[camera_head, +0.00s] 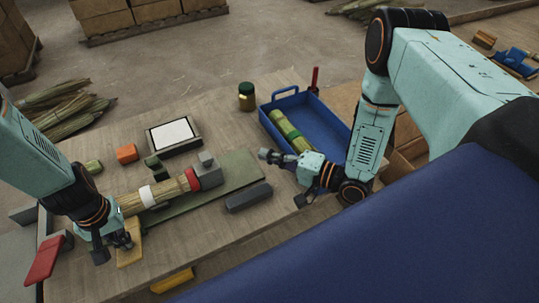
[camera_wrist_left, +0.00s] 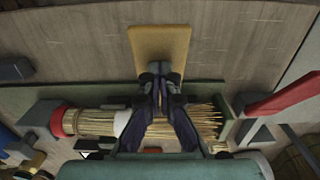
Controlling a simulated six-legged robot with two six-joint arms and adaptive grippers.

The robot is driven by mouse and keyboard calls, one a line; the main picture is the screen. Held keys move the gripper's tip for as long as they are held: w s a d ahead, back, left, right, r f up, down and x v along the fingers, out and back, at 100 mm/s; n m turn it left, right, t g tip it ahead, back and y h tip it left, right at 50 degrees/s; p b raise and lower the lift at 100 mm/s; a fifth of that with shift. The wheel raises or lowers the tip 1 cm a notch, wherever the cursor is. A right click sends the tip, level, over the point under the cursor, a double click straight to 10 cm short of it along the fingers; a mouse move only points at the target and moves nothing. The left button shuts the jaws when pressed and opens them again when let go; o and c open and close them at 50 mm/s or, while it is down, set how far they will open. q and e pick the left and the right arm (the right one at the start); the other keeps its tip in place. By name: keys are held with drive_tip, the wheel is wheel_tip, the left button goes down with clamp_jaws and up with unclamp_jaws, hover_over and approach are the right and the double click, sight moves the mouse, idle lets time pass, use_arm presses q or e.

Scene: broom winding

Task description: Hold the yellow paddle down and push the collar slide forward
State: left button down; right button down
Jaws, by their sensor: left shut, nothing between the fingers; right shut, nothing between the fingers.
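The yellow paddle (camera_head: 130,254) lies by the near left end of the straw bundle. In the left wrist view the paddle (camera_wrist_left: 160,45) extends away from my left gripper (camera_wrist_left: 160,85). The shut, empty fingertips are over its near end; contact cannot be told. My left gripper (camera_head: 114,248) partly covers the paddle in the head view. The straw bundle (camera_head: 166,191) has a white band and a red collar (camera_head: 191,179) beside a grey block (camera_head: 207,173), which may be the collar slide. My right gripper (camera_head: 280,162) is shut and empty, apart from the collar and to its right.
A blue tray (camera_head: 335,125) holding a green-banded bundle stands behind my right gripper. A red handle (camera_head: 43,260) is left of my left gripper. A framed white panel (camera_head: 172,134) lies behind the bundle.

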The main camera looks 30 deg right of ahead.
use_arm(q)
drive_tip(key=shift+r+p, duration=2.8)
drive_tip(key=shift+r, duration=0.3)
wheel_tip(320, 180, up, 12)
